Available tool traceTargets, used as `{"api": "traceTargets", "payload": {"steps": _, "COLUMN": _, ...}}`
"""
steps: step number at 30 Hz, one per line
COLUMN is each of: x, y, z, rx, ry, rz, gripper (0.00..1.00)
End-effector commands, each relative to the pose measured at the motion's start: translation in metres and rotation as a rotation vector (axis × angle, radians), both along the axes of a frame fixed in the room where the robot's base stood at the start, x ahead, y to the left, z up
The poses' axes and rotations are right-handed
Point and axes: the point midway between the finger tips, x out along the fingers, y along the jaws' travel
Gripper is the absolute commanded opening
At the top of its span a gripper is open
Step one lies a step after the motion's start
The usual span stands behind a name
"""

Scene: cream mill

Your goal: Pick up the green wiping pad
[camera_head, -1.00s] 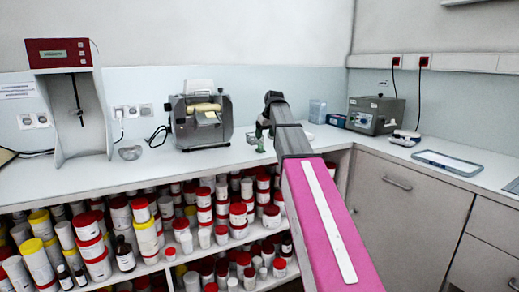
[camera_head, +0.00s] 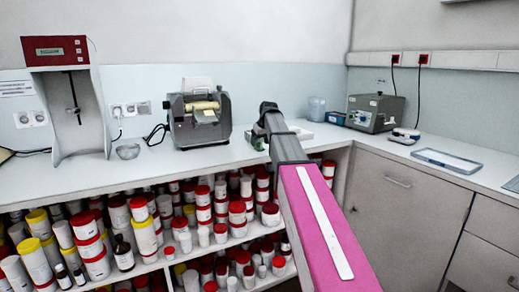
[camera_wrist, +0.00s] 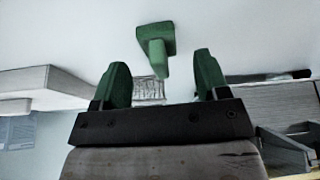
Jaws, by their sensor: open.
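The green wiping pad (camera_wrist: 155,38) shows in the wrist view as a small green block with a narrower stem, against a pale surface. My gripper (camera_wrist: 161,62) has its two green fingers apart, one on each side of the pad's stem in the picture. No contact between fingers and pad is visible, and the gap in depth is hard to judge. In the head view my gripper (camera_head: 260,143) is at the white counter, partly covered by my own arm. I cannot make out the pad there.
The white counter (camera_head: 90,178) carries a grey roller machine (camera_head: 200,118) left of my gripper and a glass bowl (camera_head: 128,151). A grey device (camera_head: 375,113) and a tray (camera_head: 447,160) are to the right. Shelves of red-lidded jars (camera_head: 203,213) lie below the counter.

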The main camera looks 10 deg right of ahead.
Motion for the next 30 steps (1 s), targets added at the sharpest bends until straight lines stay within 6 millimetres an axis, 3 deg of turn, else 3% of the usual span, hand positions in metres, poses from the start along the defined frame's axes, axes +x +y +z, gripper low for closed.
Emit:
{"api": "traceTargets", "payload": {"steps": 4, "x": 0.007, "y": 0.003, "z": -0.018, "rx": 0.0, "ry": 0.002, "rz": 0.0, "gripper": 0.68}}
{"api": "traceTargets", "payload": {"steps": 11, "x": 0.008, "y": 0.004, "z": -0.02, "rx": 0.0, "ry": 0.0, "rz": 0.0, "gripper": 0.68}}
{"api": "traceTargets", "payload": {"steps": 12, "x": 0.008, "y": 0.004, "z": -0.02, "rx": 0.0, "ry": 0.0, "rz": 0.0, "gripper": 0.65}}
{"api": "traceTargets", "payload": {"steps": 17, "x": 0.008, "y": 0.003, "z": -0.02, "rx": 0.0, "ry": 0.0, "rz": 0.0, "gripper": 0.15}}
{"api": "traceTargets", "payload": {"steps": 30, "x": 0.008, "y": 0.004, "z": -0.018, "rx": 0.0, "ry": 0.0, "rz": 0.0, "gripper": 0.11}}
